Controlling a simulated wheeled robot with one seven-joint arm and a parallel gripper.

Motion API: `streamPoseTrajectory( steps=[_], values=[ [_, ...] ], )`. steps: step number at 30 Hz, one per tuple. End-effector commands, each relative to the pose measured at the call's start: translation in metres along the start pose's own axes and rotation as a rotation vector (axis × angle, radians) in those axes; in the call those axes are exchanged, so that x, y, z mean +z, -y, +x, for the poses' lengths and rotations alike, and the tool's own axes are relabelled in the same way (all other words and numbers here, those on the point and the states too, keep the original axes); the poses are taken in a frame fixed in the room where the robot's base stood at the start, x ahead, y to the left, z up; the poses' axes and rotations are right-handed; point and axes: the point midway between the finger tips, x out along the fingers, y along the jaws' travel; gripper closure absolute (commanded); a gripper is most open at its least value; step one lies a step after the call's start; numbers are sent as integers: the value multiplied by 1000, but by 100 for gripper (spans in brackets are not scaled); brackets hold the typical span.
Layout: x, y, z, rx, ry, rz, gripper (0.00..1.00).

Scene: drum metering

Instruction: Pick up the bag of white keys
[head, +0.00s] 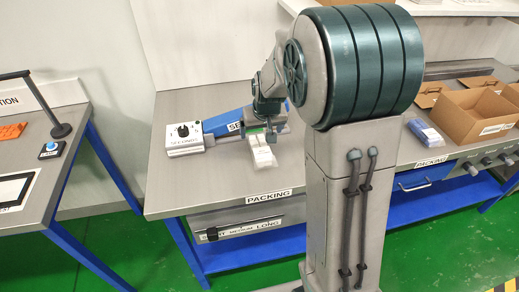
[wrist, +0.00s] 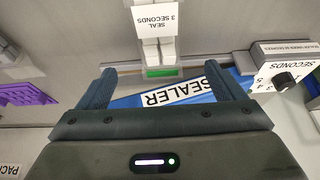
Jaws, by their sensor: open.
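The bag of white keys (head: 262,152) lies on the grey packing bench, partly hidden by my gripper (head: 266,128) in the head view. In the wrist view the bag (wrist: 157,50) has white keys, a "SEAL 3 SECONDS" label and a green strip at its near end. My gripper (wrist: 159,69) is open, its fingers spread wide to either side of the green end. Most of the bag extends beyond the fingertips. Nothing is held.
The blue sealer (head: 230,122) lies beside the bag, with its grey dial box (head: 184,136) to the left. A purple object (wrist: 27,93) shows at the left in the wrist view. An open cardboard box (head: 475,112) and a blue packet (head: 425,132) stand on the right.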

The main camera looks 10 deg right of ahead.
Motion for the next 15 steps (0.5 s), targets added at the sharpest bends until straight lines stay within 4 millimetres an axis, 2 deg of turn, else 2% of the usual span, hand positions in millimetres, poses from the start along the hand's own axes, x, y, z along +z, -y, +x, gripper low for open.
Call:
streamPoseTrajectory(
  steps=[1,4,15],
  values=[
    [1,0,10,1,4,1,11],
    [1,-1,25,1,3,1,11],
    [7,-1,53,0,5,2,11]
  ],
)
